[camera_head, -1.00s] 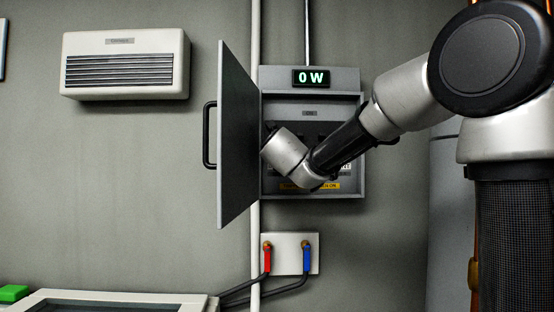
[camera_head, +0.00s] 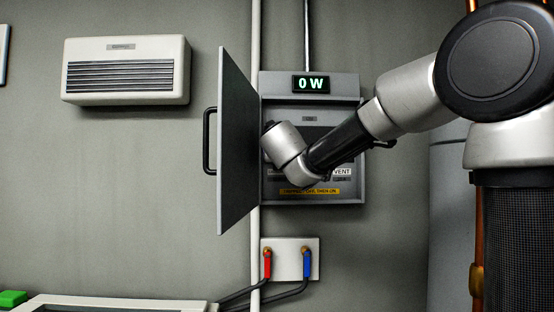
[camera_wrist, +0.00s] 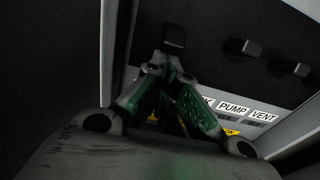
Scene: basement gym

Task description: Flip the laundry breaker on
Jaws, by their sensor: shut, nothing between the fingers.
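The grey breaker panel (camera_head: 353,185) hangs on the wall with its door (camera_head: 237,140) swung open to the left. Its display (camera_head: 311,83) reads 0 W. My gripper (camera_wrist: 168,62) is shut and empty inside the panel; in the head view my wrist hides it. A black breaker lever (camera_wrist: 173,38) is just beyond the fingertips; I cannot tell if they touch. Two more levers, one in the middle (camera_wrist: 245,46) and one at right (camera_wrist: 295,68), stand further right. The PUMP label (camera_wrist: 233,108) and VENT label (camera_wrist: 263,116) are readable. No laundry label is readable; my gripper covers labels at left.
A yellow strip (camera_head: 310,191) with partly hidden text ending "THEN ON" runs along the panel bottom. The open door stands close left of my wrist. Red (camera_head: 267,263) and blue (camera_head: 306,262) handles sit below. A vent unit (camera_head: 125,70) is at upper left.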

